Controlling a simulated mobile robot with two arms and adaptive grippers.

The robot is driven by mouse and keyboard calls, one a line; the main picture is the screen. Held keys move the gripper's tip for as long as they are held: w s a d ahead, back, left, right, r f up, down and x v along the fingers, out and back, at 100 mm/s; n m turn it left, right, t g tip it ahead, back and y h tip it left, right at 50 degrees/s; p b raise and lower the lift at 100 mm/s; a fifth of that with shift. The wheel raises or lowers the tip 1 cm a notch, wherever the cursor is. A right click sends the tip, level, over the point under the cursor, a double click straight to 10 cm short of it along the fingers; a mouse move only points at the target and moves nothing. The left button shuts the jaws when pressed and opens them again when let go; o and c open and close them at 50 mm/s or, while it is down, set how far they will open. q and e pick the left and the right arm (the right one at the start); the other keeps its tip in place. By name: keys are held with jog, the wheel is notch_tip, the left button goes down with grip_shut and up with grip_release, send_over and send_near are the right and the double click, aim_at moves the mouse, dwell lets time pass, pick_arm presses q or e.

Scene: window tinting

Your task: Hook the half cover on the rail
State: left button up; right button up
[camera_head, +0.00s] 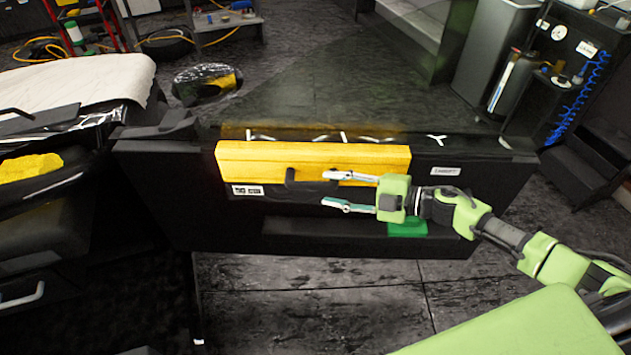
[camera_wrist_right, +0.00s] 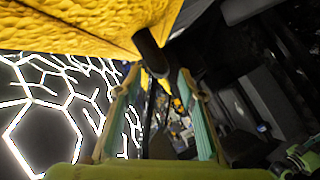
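The yellow half cover (camera_head: 390,166), as I take it, lies along the top edge of a black door-like panel (camera_head: 480,190), which seems to be the rail. A dark handle (camera_head: 298,180) sticks out at its lower front edge. My right gripper (camera_head: 332,189) is open in front of the cover, its fingers one above the other. In the right wrist view, the yellow cover (camera_wrist_right: 70,25) fills the top, and the dark handle (camera_wrist_right: 152,55) reaches toward the gap between the open fingertips (camera_wrist_right: 158,82). I cannot tell whether they touch. My left gripper is not in view.
A clear glass pane (camera_head: 350,85) rises behind the panel. A green block (camera_head: 408,228) lies on the panel's lower ledge. A dark cart with a white sheet (camera_head: 75,85) stands left. A black rack with a blue coiled hose (camera_head: 580,95) stands right. Floor in front is clear.

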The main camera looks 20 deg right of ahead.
aim_at(315, 182)
jog(key=p+x, duration=0.1)
jog(key=x, duration=0.3)
jog(key=shift+r, duration=0.1)
jog(key=shift+w+a, duration=0.2)
jog(key=shift+a, duration=0.05)
jog(key=shift+w+a+f, duration=0.25)
jog(key=shift+c, duration=0.8)
grip_shut()
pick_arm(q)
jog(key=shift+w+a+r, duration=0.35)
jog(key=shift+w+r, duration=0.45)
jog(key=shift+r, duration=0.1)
pick_arm(e)
jog(key=shift+r, duration=0.1)
jog(key=shift+r+p, duration=0.35)
jog(key=shift+p, duration=0.1)
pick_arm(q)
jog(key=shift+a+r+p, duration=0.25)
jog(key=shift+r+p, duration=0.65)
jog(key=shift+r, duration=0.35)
pick_arm(e)
jog(key=shift+r, duration=1.05)
